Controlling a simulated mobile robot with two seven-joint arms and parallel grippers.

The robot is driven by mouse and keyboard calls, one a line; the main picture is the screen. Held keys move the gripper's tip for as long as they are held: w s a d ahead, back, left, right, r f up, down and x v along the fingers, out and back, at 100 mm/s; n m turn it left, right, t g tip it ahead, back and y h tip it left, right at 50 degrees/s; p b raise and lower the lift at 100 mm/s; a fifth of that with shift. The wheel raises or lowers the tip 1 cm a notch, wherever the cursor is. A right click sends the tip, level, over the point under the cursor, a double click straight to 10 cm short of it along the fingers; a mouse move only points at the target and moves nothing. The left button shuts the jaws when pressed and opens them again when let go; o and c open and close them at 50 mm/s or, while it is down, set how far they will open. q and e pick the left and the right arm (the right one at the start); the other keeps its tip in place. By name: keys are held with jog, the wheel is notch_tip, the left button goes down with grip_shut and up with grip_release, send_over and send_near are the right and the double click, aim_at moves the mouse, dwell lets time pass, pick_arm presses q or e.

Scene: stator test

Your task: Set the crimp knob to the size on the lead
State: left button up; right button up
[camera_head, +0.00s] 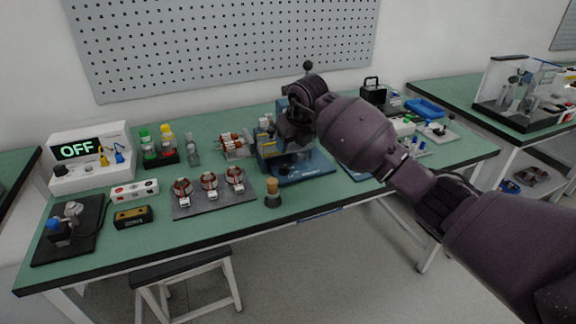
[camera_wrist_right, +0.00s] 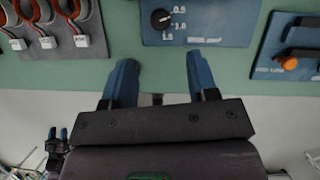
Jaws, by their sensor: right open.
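The crimp knob (camera_wrist_right: 160,18) is a small black dial on a blue base plate (camera_wrist_right: 215,25) in the right wrist view. It has 0.5, 1.0 and 1.5 printed beside it. Its pale mark is on the right side, towards the upper numbers; the exact setting is hard to tell. Stators with orange windings and white lead tags (camera_wrist_right: 81,41) are at the left; the print on the tags is too small to read. They also show on a grey mat in the head view (camera_head: 209,182). My right gripper (camera_wrist_right: 160,68) is open and empty, with its blue fingers short of the knob.
In the head view, the blue press (camera_head: 268,148) stands beside my right arm. A cork-topped bottle (camera_head: 272,192) stands near the front edge. A white box reading OFF (camera_head: 88,158) is at the left. A blue plate with an orange knob (camera_wrist_right: 290,63) lies to the right.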

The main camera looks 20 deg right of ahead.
aim_at(284, 166)
jog(key=b+x, duration=0.2)
jog(key=x, duration=0.7)
jog(key=shift+s+f, duration=0.1)
jog(key=shift+s, duration=0.05)
jog(key=shift+b+x, duration=0.4)
jog(key=shift+x, duration=0.35)
jog(key=shift+c, duration=0.3)
jog(key=c, duration=0.9)
jog(key=shift+o, duration=0.2)
jog(key=shift+r+n, duration=0.2)
jog(key=shift+n, duration=0.3)
jog(key=shift+f+n+y, duration=0.15)
jog(key=shift+n+y, duration=0.35)
jog(key=shift+n, duration=0.4)
jog(key=o, duration=0.9)
